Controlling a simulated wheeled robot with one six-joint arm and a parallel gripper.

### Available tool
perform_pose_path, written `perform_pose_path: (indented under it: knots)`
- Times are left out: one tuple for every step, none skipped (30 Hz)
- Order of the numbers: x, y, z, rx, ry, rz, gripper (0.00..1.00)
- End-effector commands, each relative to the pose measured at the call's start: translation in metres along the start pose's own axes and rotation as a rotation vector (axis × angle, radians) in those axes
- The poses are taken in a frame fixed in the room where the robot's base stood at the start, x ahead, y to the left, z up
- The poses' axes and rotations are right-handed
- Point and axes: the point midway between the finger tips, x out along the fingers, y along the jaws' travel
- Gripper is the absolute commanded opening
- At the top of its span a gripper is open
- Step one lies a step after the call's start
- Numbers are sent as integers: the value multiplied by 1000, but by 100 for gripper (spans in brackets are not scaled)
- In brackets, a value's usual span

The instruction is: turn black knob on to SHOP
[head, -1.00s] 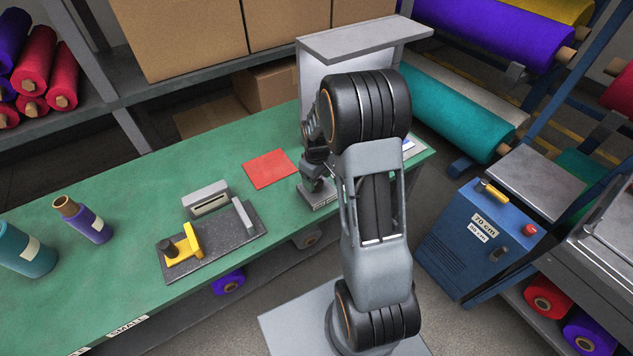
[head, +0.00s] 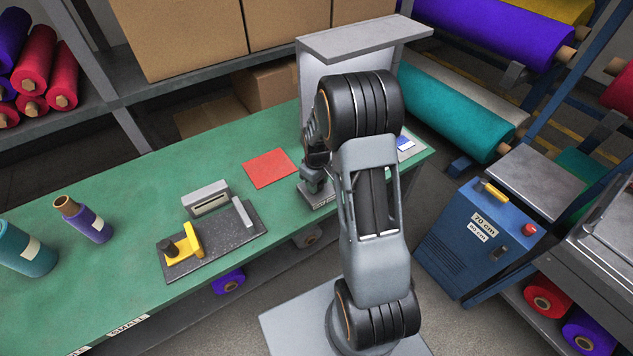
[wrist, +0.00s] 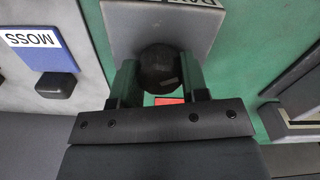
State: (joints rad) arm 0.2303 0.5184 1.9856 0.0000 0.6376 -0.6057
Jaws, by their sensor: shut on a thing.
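The black knob (wrist: 159,66) is round and dark, with a short pale mark on its near side, and sits on a grey plate (wrist: 120,28) in the wrist view. A white label (wrist: 200,2) with upside-down black letters is cut off at the top edge; I cannot read SHOP on it. My gripper (wrist: 160,78) has one finger on each side of the knob and is shut on it. In the head view my gripper (head: 314,182) is low over a small grey labelled box (head: 318,199) on the green bench; the knob is hidden there.
A blue-and-white MOSS card (wrist: 40,45) and a small black block (wrist: 55,86) are left of the knob in the wrist view. A red sheet (head: 270,168) and a dark cutting plate (head: 220,245) lie left on the green bench (head: 140,185). A grey hooded stand (head: 365,38) rises behind.

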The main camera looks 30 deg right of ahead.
Motion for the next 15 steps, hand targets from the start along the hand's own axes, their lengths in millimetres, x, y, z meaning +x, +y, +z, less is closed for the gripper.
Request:
perform_pose_path:
  knots:
    - [0, 0, 0, 0, 0, 0, 25]
    - [0, 0, 0, 0, 0, 0, 23]
    - [0, 0, 0, 0, 0, 0, 19]
    - [0, 0, 0, 0, 0, 0, 17]
    - [0, 0, 0, 0, 0, 0, 17]
    - [0, 0, 0, 1, 0, 0, 17]
    - [0, 0, 0, 4, 0, 0, 17]
    - [0, 0, 0, 7, 0, 0, 17]
    - [0, 0, 0, 14, 0, 0, 17]
    - [0, 0, 0, 20, 0, 0, 17]
    - [0, 0, 0, 28, 0, 0, 17]
    - [0, 0, 0, 42, 0, 0, 17]
    - [0, 0, 0, 56, 1, 0, 17]
    - [1, 0, 0, 70, 1, 0, 17]
    - [1, 0, 0, 94, 1, 0, 17]
